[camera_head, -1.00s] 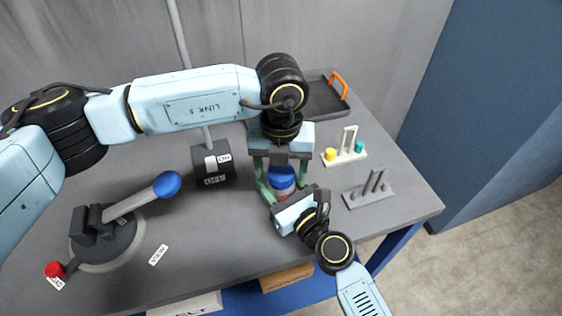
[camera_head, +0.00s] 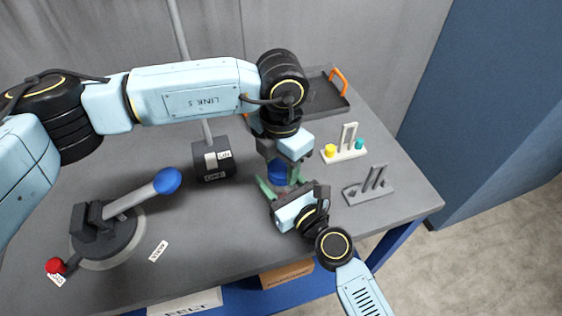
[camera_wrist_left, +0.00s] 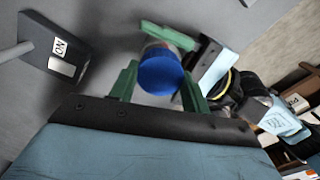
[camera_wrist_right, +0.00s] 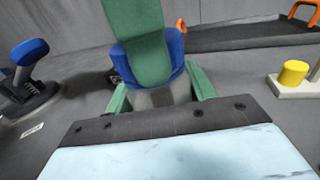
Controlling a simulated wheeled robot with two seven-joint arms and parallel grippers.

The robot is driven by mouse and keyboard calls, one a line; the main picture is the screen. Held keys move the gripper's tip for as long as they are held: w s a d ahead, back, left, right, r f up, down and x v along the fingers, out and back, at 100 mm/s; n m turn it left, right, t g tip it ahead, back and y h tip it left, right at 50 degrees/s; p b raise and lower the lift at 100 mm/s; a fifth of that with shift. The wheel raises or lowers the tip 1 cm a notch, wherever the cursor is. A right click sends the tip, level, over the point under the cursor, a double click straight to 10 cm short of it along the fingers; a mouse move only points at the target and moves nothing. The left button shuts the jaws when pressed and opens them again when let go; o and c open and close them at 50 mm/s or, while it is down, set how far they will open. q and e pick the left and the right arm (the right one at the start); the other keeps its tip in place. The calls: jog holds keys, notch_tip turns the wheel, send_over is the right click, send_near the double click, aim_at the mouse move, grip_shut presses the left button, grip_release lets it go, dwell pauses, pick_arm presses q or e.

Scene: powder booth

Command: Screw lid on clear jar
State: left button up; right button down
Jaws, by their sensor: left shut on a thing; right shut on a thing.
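The blue lid (camera_head: 278,172) sits on top of the clear jar, and I cannot tell how tightly. My left gripper (camera_wrist_left: 160,84) comes from above, its green fingers shut on the lid, which also shows in the left wrist view (camera_wrist_left: 161,72). The clear jar (camera_wrist_right: 160,97) looks upright under the lid in the right wrist view. My right gripper (camera_wrist_right: 158,90) is shut on the jar from the front, its green fingers on either side. One left finger hides part of the lid and jar there.
A dark tray (camera_head: 322,100) with orange handles is at the back. A stand with yellow and teal pieces (camera_head: 345,155) and a grey pronged stand (camera_head: 368,190) are at right. A switch box (camera_head: 212,162) and a blue-knobbed lever (camera_head: 140,197) are at left.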

pick_arm(q)
jog(key=m, duration=1)
jog(key=o, duration=1.1)
jog(key=shift+r, duration=2.25)
jog(key=shift+c, duration=0.4)
